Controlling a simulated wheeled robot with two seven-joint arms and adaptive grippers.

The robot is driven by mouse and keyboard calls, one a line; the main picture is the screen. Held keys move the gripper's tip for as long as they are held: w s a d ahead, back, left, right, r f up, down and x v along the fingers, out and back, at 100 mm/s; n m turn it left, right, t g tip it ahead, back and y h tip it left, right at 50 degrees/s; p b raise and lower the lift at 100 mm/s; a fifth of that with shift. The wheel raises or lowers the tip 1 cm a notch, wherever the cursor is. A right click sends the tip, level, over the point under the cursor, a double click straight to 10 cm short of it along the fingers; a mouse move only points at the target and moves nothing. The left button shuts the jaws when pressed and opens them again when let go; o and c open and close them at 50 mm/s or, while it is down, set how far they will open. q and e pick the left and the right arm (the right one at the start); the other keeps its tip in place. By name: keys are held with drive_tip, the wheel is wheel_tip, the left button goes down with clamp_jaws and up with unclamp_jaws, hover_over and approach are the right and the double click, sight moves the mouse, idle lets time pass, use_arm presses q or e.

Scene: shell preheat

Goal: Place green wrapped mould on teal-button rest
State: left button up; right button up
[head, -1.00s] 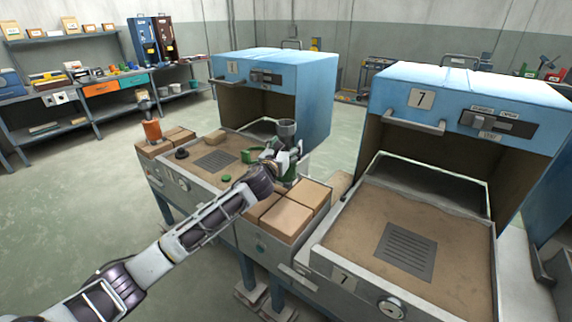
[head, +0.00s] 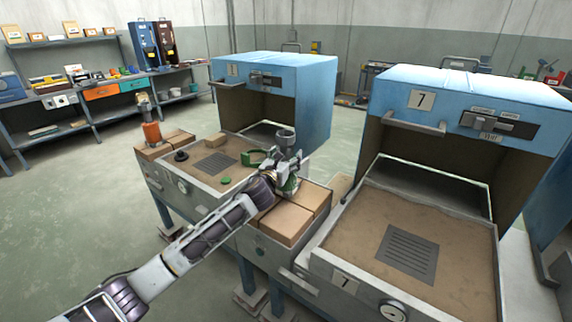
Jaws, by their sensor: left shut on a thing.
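The green wrapped mould (head: 291,186) with its grey cup (head: 286,139) on top stands about upright in my left gripper (head: 287,176). The gripper is shut on it, and its fingers and wrist hide part of the mould. They are over the back left part of the teal-button rest, a brick-topped bench (head: 286,223) with a small teal button (head: 260,251) on its front. The mould's foot is partly hidden, so I cannot tell whether it touches the bricks. My right gripper is not in view.
An orange mould (head: 152,132) stands on the left bricks. The sand tray (head: 232,178) holds a grate, a dark ring (head: 181,155), a green ring piece (head: 252,158) and a green disc (head: 225,180). Blue hoods (head: 300,85) stand behind. The front bricks are clear.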

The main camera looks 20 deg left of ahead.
use_arm(q)
wheel_tip(320, 180, down, 2)
drive_tip(key=shift+b, duration=0.35)
drive_tip(key=shift+f, duration=0.25)
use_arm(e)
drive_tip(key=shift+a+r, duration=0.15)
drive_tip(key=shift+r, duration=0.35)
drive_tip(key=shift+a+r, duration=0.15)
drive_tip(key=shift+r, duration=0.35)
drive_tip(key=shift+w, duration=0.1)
use_arm(q)
drive_tip(key=o, duration=1.8)
drive_tip(key=shift+f, duration=0.15)
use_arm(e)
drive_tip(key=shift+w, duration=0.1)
use_arm(q)
drive_tip(key=shift+o, duration=0.2)
